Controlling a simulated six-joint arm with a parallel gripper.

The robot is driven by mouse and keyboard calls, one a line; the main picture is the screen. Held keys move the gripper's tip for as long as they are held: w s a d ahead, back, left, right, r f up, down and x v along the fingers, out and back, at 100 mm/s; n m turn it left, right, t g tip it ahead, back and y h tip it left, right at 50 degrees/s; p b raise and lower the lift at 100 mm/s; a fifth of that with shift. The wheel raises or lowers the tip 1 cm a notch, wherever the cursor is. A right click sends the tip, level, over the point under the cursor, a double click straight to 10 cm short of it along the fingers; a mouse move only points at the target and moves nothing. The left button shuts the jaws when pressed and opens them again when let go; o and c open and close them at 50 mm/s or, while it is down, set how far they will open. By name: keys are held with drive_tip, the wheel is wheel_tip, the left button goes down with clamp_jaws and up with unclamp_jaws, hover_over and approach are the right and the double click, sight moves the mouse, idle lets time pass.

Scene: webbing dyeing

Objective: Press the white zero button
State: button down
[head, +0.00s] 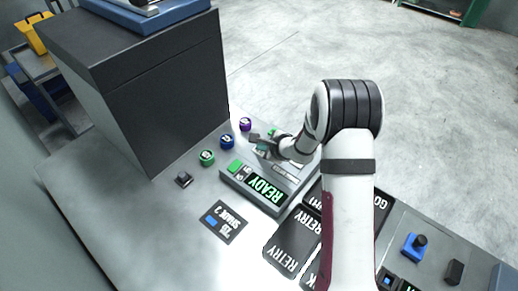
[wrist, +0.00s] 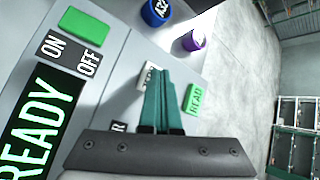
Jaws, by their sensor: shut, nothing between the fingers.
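The device (head: 240,186) is a grey box with a lit green READY display, which also shows in the wrist view (wrist: 38,122). The white zero button (wrist: 149,73) is mostly hidden behind my fingers in the wrist view; only part of its lettered face shows. My gripper (wrist: 160,85) is shut and empty, its teal fingertips overlapping the button in the picture. I cannot tell whether they touch it. A green READ button (wrist: 195,99) is just right of the fingers. In the head view my gripper (head: 264,146) is over the device's far part.
A green button (wrist: 85,23) sits beside ON and OFF labels. Green (head: 207,157), blue (head: 227,141) and purple (head: 245,124) round pots stand beyond the device. A large dark box (head: 160,95) rises at the left. A black RETRY tray (head: 290,240) lies in front.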

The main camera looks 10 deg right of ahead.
sight(262, 153)
drive_tip(key=shift+r, duration=0.85)
drive_tip(key=shift+r, duration=2.55)
